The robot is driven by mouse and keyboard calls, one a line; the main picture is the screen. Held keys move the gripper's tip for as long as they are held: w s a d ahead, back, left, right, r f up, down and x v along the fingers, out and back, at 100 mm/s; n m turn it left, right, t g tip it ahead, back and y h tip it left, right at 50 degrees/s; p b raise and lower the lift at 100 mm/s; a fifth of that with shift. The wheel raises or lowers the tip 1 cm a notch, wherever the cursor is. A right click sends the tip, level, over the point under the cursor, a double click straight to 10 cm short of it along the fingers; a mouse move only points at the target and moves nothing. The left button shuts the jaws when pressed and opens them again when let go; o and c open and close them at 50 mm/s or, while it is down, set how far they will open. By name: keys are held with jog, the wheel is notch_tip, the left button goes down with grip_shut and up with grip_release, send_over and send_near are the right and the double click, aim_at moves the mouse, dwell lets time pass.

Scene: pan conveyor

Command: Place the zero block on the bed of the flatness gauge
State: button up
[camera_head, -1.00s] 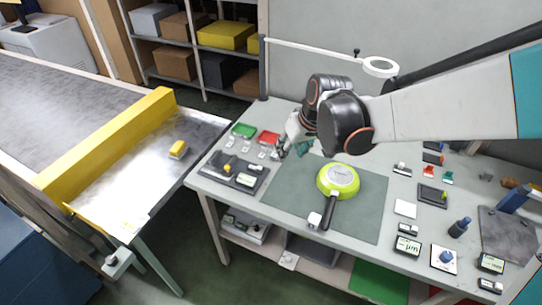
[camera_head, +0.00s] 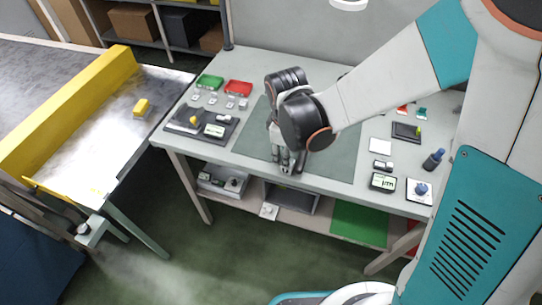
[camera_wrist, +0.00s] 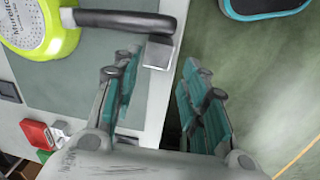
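A small pale metal block (camera_wrist: 157,54) sits at the table's edge by the end of the pan's black handle in the wrist view; I take it as the zero block but cannot be sure. My gripper (camera_head: 288,164) points down over the table's front edge. In the wrist view its two teal-padded fingers are apart and empty, with the block beyond and between the tips. In the head view my arm and gripper hide the block and pan.
The lime-green pan (camera_wrist: 52,28) lies on the green mat (camera_head: 343,157). Green (camera_head: 210,82) and red (camera_head: 238,87) trays stand at the back left. A display unit (camera_head: 383,182) and a blue-topped device (camera_head: 421,189) stand right. A conveyor (camera_head: 118,128) is at the left.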

jog(key=shift+w+d+f+b, duration=0.1)
jog(key=shift+w+f+b, duration=0.1)
jog(key=shift+f+b, duration=0.75)
jog(key=shift+w+a+f+b, duration=0.15)
jog(key=shift+f+b, duration=0.3)
jog(key=shift+f, duration=0.95)
jog(key=shift+w+d+f+b, duration=0.15)
jog(key=shift+w+f+b, duration=0.1)
jog(key=shift+f+b, duration=0.7)
jog(key=shift+f+p, duration=0.15)
jog(key=shift+p, duration=0.15)
grip_shut()
